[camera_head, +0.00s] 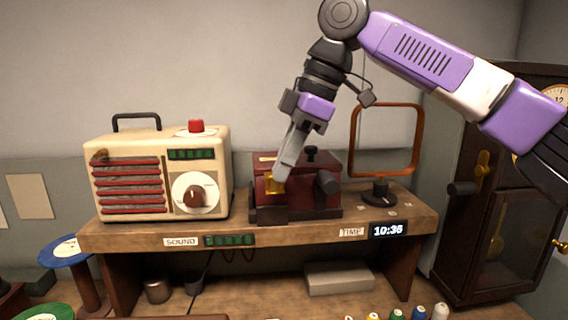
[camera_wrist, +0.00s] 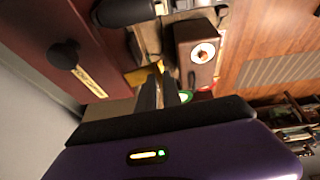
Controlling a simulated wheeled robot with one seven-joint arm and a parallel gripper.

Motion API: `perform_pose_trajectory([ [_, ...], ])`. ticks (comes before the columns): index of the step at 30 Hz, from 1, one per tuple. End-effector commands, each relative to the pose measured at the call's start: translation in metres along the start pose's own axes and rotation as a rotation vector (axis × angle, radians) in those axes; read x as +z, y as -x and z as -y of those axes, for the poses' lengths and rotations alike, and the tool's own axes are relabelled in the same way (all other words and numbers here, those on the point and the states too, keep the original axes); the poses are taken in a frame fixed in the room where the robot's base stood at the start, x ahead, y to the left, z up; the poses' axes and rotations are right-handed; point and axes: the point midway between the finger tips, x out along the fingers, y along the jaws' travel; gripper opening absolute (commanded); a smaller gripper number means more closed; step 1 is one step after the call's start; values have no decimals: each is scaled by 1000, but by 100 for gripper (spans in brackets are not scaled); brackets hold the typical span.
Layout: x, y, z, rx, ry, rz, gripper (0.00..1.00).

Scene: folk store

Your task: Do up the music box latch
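The music box (camera_head: 325,203) is a dark red box on the wooden shelf, with a black knob on top and a dark crank at its right front. Its brass latch (camera_head: 273,187) is on the front left and also shows in the wrist view (camera_wrist: 140,75). My gripper (camera_head: 277,175) points down at the latch, its fingertips at or very near the brass. In the wrist view the fingers (camera_wrist: 161,90) are close together beside the latch. They partly hide it, so I cannot tell whether they touch or grip it, or how the latch is set.
A cream radio (camera_head: 215,150) stands left of the music box. A stand with an orange-brown frame (camera_head: 418,140) stands to the right, and a dark clock cabinet (camera_head: 450,235) at far right. A grey box (camera_head: 338,279) and several thread spools are below the shelf (camera_head: 290,235).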

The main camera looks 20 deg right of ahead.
Motion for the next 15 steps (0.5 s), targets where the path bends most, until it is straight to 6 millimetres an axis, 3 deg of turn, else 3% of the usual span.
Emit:
perform_pose_trajectory([
  [15, 3, -7, 4, 56, 27, -2, 0],
])
